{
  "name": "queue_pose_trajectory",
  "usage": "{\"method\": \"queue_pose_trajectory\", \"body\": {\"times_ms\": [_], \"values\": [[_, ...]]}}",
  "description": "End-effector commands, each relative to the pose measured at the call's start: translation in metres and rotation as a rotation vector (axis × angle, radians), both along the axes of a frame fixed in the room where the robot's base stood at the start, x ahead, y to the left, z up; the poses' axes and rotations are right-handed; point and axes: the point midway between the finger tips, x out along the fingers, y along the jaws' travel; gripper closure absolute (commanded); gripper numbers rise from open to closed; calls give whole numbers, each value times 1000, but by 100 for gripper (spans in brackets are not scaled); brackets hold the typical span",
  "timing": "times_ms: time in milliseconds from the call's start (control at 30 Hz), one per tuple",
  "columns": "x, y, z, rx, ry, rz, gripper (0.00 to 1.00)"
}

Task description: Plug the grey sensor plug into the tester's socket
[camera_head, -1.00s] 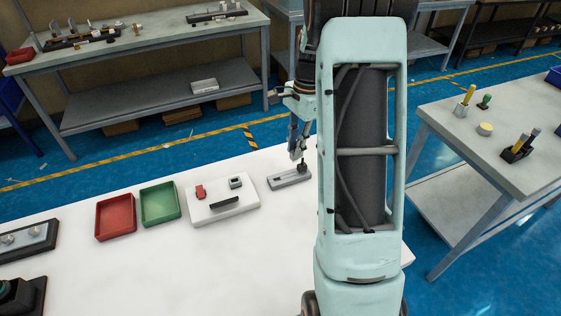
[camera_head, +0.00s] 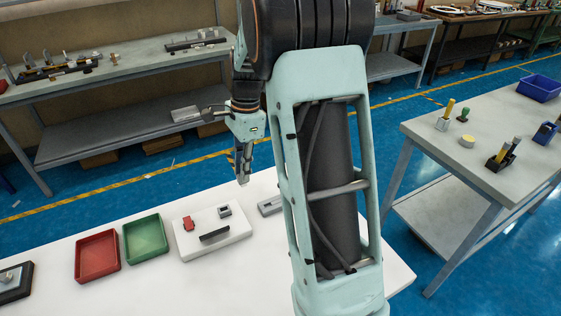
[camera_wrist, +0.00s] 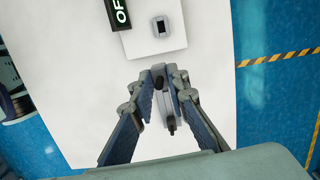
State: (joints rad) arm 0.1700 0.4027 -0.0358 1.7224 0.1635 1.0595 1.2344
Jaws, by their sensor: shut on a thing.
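The tester is a white block (camera_head: 228,240) on the white table. A small grey socket block with a dark opening (camera_head: 225,211) sits on it; this socket also shows at the top of the wrist view (camera_wrist: 161,27). My gripper (camera_head: 243,180) hangs above the table behind the tester, fingers pointing down. In the wrist view its fingers are shut on a small grey piece with a dark end, which I take as the grey sensor plug (camera_wrist: 164,100). The fingers partly hide it. The socket lies apart, ahead of the fingertips.
The tester bears a red part (camera_head: 188,223) and a black display (camera_head: 214,234), reading "OF" at the wrist view's edge. A grey holder (camera_head: 268,207) stands right of it, partly hidden by my arm. A green tray (camera_head: 146,256) and red tray (camera_head: 97,275) stand left.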

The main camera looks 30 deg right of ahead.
Motion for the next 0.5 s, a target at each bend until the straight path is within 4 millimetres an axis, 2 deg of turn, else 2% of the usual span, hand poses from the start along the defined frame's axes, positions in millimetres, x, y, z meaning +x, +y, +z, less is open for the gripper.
{"method": "queue_pose_trajectory", "body": {"times_ms": [33, 100, 200, 333, 500], "values": [[2, 17, -2, 2, 1, -7, 99], [3, 33, -3, 4, 2, -22, 99], [4, 49, -4, 7, 3, -38, 99], [4, 58, -4, 8, 4, -49, 99], [4, 58, -4, 9, 4, -50, 99]]}}
